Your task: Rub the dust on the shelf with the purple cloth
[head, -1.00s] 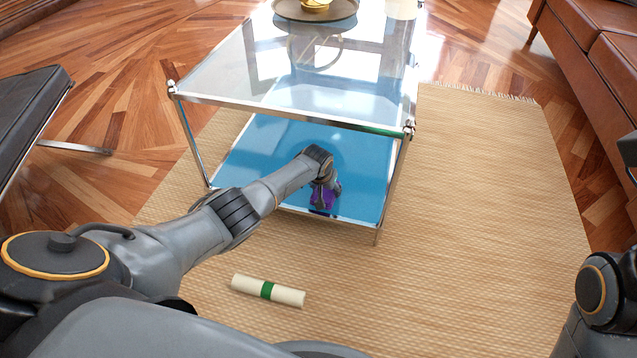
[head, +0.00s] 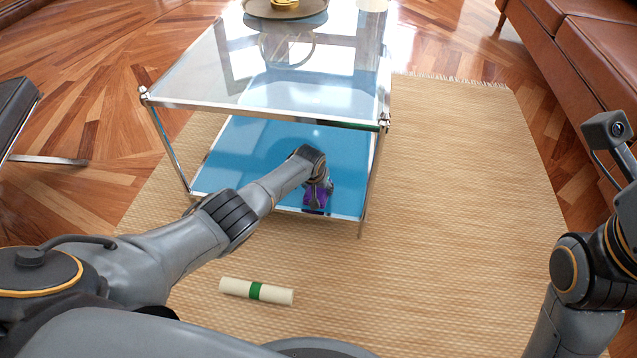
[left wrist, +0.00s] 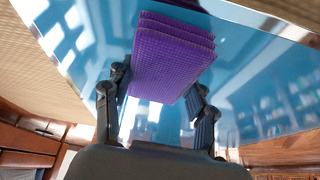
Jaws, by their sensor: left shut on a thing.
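The purple cloth (left wrist: 172,58) is a folded, layered pad in the left wrist view. A small part of the cloth shows in the head view (head: 314,202). My left gripper (head: 318,192) is shut on it, with a finger on each side, near the front edge of the blue lower shelf (head: 250,150) of the glass table. The cloth is at the shelf surface; I cannot tell if it touches. I cannot make out dust on the shelf. My right arm shows at the right edge, but its gripper fingers are not visible.
The glass top (head: 290,85) lies above the shelf, with metal posts at its corners. A round tray (head: 285,12) stands on top. A cream roll with a green band (head: 256,291) lies on the woven rug (head: 450,230). A brown sofa (head: 570,50) stands at right.

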